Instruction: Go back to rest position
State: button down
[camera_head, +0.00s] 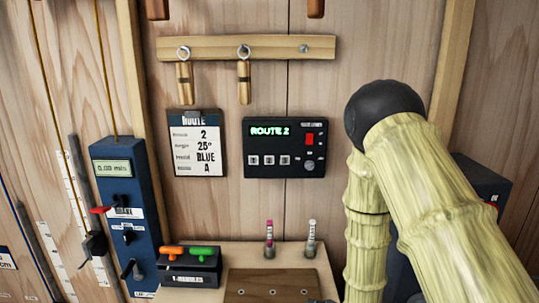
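My arm shows on the right of the head view as two pale bamboo-textured links joined by a dark round elbow. One link runs down behind the other, and the nearer one leaves the frame at the lower right. My gripper is not visible in this view, so I cannot see whether it holds anything.
A wooden rail (215,47) with hanging pieces, a route card (198,150) and a black panel (286,165) reading "ROUTE 2" are on the wall. A blue device (128,215) stands left. A lever box (189,270) and brown board (270,287) sit on the bench (236,253).

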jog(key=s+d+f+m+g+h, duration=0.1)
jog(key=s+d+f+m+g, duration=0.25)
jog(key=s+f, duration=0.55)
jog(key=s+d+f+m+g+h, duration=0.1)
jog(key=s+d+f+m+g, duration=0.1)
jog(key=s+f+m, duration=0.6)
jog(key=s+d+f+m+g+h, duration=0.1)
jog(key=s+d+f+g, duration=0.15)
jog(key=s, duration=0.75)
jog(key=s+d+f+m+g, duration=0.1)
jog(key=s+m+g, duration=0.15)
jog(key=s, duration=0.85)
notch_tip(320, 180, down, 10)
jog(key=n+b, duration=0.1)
jog(key=b, duration=0.9)
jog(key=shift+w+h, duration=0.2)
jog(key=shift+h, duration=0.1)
